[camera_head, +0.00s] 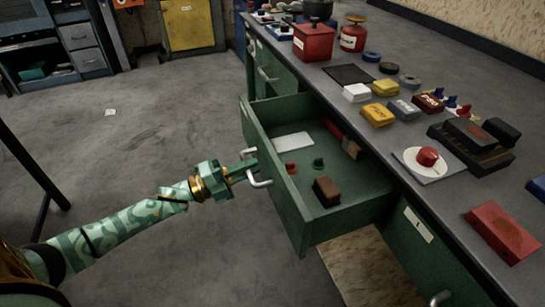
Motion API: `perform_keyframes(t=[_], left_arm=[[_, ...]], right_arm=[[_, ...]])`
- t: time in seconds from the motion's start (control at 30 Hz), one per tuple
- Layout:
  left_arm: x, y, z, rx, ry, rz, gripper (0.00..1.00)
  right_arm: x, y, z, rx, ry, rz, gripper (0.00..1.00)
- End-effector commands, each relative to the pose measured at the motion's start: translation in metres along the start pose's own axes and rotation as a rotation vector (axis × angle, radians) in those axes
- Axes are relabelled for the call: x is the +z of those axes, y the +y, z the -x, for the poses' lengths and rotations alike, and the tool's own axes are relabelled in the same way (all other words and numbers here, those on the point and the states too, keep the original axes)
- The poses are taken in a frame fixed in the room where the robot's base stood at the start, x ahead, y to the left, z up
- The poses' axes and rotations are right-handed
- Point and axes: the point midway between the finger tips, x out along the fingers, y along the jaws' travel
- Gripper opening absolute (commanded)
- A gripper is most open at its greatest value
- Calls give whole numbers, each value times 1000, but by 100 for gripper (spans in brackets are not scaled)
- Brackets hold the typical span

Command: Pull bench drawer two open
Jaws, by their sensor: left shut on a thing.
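The green bench (455,215) runs along the right side of the head view. One of its drawers (290,215) stands pulled well out over the floor. Inside it lie a white card (294,141), a brown block (327,191), a red item and a small dark green item. My left gripper (251,170) comes in from the left and is shut on the white drawer handle (262,183) at the drawer's front. Its fingertips are partly hidden at the handle. I cannot read a number on this drawer. My right gripper is not in view.
The bench top holds red tins (313,42), several small boxes, a red button on a white plate (427,157) and a red block (502,232). A yellow cabinet (190,25) and grey drawers (85,48) stand at the back.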

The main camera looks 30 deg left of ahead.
Motion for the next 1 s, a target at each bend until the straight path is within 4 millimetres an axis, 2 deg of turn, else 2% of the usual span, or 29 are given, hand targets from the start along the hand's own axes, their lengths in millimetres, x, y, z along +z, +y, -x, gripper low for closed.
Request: perform_keyframes(t=[0.1, 0.33, 0.53, 0.87, 0.9, 0.93, 1.0], left_arm=[[-1, -5, 22, 4, 0, 0, 0], [0, -9, 48, 3, 0, 1, 0], [-1, -9, 56, 3, 0, 2, 0], [-1, -9, 57, 4, 0, 2, 0], [-1, -9, 57, 4, 0, 2, 18], [-1, -9, 57, 4, 0, 2, 26], [0, -9, 56, 3, 0, 2, 29]], right_arm=[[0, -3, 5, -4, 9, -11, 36], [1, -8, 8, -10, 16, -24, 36], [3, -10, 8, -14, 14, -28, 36], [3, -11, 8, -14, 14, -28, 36], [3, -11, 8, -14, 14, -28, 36], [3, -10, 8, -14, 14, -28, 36], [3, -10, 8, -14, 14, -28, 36]])
